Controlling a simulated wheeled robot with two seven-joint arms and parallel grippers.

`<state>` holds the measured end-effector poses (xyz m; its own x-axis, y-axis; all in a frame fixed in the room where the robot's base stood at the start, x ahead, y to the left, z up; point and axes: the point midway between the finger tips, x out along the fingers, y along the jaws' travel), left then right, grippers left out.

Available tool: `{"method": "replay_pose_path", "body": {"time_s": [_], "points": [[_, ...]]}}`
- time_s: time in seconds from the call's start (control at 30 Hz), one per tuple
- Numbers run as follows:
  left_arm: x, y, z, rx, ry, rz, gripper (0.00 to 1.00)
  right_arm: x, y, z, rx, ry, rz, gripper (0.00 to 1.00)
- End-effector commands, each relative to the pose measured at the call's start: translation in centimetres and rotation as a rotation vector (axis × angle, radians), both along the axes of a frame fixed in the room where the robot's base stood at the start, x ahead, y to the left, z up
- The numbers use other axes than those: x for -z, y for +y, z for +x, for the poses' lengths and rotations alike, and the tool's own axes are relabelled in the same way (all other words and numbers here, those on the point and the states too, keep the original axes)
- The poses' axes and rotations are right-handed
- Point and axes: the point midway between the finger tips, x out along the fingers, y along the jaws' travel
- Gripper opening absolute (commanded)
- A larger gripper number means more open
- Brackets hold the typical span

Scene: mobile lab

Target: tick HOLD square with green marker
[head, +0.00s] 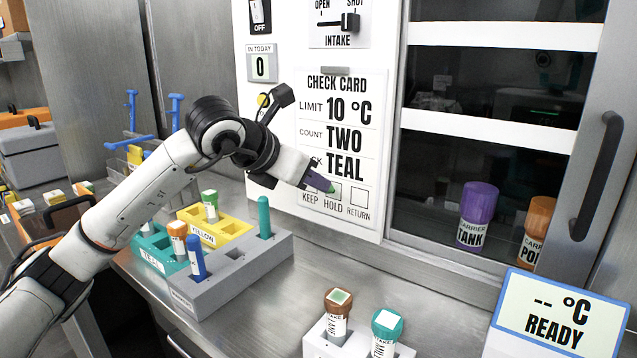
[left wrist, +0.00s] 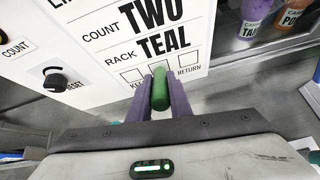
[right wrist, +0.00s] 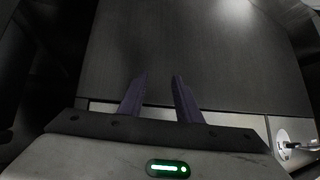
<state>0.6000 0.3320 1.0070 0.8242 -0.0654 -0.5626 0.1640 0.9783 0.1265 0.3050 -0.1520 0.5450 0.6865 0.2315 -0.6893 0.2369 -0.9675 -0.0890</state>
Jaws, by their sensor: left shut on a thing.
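My left gripper (head: 320,184) is shut on the green marker (left wrist: 160,90), which points toward the check card (head: 378,110) on the white panel. In the left wrist view the marker is upright between the fingers and overlaps the lower part of the middle square. In the head view the gripper partly covers the HOLD square (head: 336,200), between the KEEP and RETURN squares. I cannot tell whether the tip touches the card. No mark is visible. My right gripper (right wrist: 157,92) is open and empty, facing a dark grey panel; it is not in the head view.
A grey block (head: 225,283) holds a blue marker (head: 196,258) and a teal one (head: 264,217), beside the yellow rack (head: 232,228) and teal rack. Two capped tubes stand in a white holder (head: 318,344) in front. A glass door with a dark handle (head: 596,180) is right.

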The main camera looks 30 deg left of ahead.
Motion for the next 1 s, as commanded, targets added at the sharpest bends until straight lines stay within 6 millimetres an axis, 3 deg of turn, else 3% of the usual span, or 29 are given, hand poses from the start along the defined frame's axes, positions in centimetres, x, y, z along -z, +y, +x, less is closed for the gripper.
{"method": "replay_pose_path", "body": {"time_s": [0.2,0.57,1.0], "points": [[0.1,1.9,0.2,-0.002,0.0,0.001,0.0,0.5,0.0,0.0,0.0,0.0,0.0,0.31],[0.0,2.1,0.1,0.0,-0.002,0.001,0.0,0.6,0.0,0.0,0.0,0.0,0.0,0.31],[0.2,2.5,-4.0,-0.001,-0.003,0.001,0.0,3.1,0.0,0.0,0.0,0.0,0.0,0.31]]}}
